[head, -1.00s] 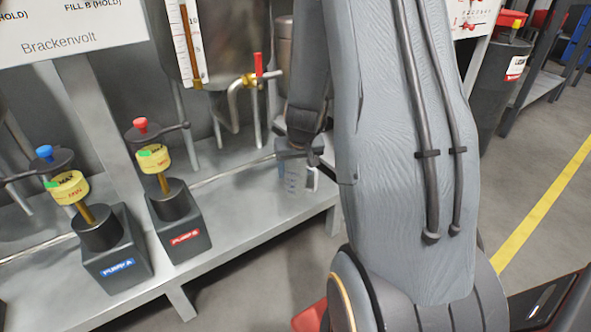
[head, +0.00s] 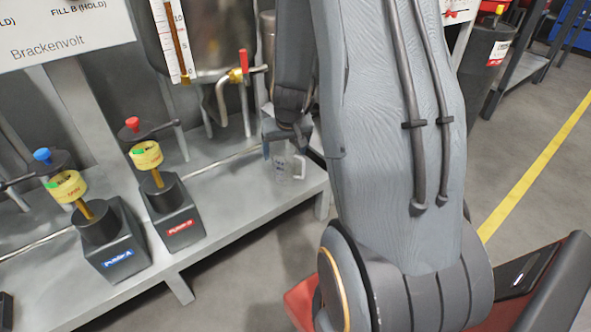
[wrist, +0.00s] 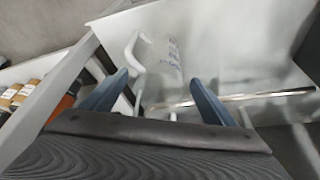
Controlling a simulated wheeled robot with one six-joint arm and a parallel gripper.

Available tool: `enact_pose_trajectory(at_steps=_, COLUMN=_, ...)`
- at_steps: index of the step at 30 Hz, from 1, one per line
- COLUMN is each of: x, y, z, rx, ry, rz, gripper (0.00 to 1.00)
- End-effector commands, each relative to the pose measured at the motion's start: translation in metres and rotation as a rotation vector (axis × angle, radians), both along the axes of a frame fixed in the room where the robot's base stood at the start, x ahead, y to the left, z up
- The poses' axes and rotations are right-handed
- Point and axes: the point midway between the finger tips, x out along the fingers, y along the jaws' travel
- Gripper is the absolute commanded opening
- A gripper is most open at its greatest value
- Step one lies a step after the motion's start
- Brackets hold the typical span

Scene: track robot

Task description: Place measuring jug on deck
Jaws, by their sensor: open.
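The measuring jug (head: 283,172) is clear, with blue markings and a pale handle on its right in the head view. It stands upright near the right end of the grey metal bench. In the wrist view the jug (wrist: 168,52) lies ahead of the fingers, its white handle at left. My gripper (head: 287,146) is above the jug, pointing down, its blue-grey fingers apart. In the wrist view my gripper (wrist: 160,82) is open, with nothing clamped between the fingers. I cannot tell which surface is the deck.
The grey bench (head: 232,205) carries pump A (head: 112,240) and pump B (head: 170,210). A tank tap with a red handle (head: 243,66) is left of my gripper. A thin pipe (head: 225,160) runs along the bench behind the jug. Open floor lies right, with a yellow line (head: 535,175).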

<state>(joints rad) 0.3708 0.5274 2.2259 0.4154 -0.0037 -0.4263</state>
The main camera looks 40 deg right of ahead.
Motion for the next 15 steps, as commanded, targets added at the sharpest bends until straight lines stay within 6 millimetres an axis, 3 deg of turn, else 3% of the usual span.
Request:
enact_pose_trajectory(at_steps=2, x=-0.003, y=0.001, z=0.01, rx=0.0, ry=0.0, rz=0.001, gripper=0.8)
enact_pose_trajectory(at_steps=15, x=-0.047, y=0.019, z=0.004, rx=0.0, ry=-0.001, rz=0.0, gripper=0.8)
